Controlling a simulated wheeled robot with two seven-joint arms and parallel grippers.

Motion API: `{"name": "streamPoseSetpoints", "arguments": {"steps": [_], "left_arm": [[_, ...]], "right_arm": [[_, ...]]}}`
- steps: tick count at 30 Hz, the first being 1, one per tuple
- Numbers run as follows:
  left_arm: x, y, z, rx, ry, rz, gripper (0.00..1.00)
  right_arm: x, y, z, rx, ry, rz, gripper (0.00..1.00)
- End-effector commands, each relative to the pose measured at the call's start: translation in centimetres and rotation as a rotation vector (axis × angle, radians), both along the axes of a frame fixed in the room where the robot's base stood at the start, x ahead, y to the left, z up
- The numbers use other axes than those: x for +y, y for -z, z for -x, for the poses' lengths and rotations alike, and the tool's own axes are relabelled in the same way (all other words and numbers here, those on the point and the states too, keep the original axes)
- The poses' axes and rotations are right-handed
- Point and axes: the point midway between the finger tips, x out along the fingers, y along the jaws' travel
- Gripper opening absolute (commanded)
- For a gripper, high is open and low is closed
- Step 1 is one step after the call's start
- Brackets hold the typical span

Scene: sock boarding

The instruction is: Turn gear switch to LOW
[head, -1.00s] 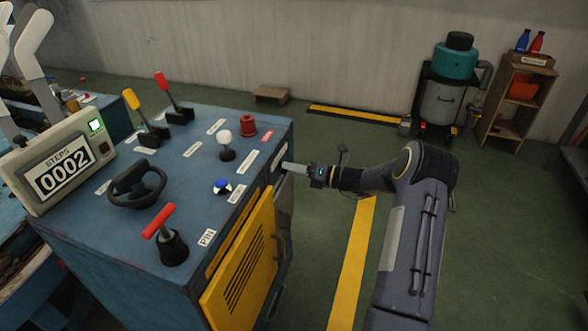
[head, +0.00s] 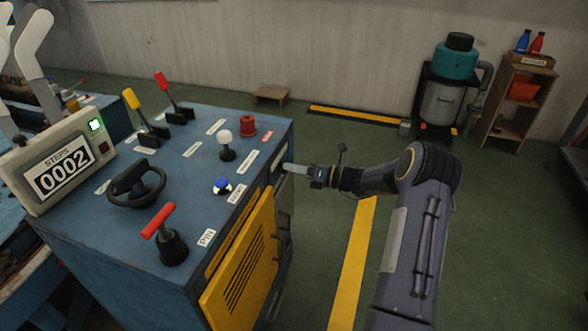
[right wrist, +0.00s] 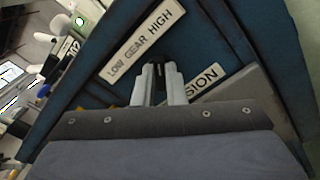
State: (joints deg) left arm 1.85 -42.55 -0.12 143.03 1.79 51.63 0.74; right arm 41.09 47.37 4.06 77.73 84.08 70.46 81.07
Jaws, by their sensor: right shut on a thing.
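My right gripper (head: 287,168) is at the right side of the blue machine cabinet (head: 255,130), just below its top edge. In the right wrist view, its two pale fingers (right wrist: 158,85) are closed on a small dark piece, the gear switch (right wrist: 158,72). It sits just beside the white label (right wrist: 142,42) reading LOW GEAR HIGH, with LOW at the label's lower left end. Most of the switch is hidden between the fingers, so I cannot tell its setting. My left gripper is not in view.
The cabinet top carries a white-knobbed lever (head: 226,140), a red knob (head: 248,125), a black handwheel (head: 137,184) and a red T-handle (head: 165,235).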

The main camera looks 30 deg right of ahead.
Motion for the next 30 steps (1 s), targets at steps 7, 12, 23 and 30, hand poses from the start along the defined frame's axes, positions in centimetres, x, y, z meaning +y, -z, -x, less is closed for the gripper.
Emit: {"name": "streamPoseSetpoints", "arguments": {"steps": [7,12,23,30], "left_arm": [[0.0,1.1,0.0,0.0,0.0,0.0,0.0],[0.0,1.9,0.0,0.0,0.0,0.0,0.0],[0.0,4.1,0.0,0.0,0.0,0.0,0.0],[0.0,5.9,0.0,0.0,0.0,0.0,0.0]], "right_arm": [[0.0,0.2,0.1,-0.125,0.0,0.147,0.0],[0.1,0.2,0.2,-0.23,0.002,0.27,0.0],[0.2,0.3,0.3,-0.452,0.002,0.532,0.0],[0.3,0.3,0.4,-0.6,0.0,0.704,0.0]]}}
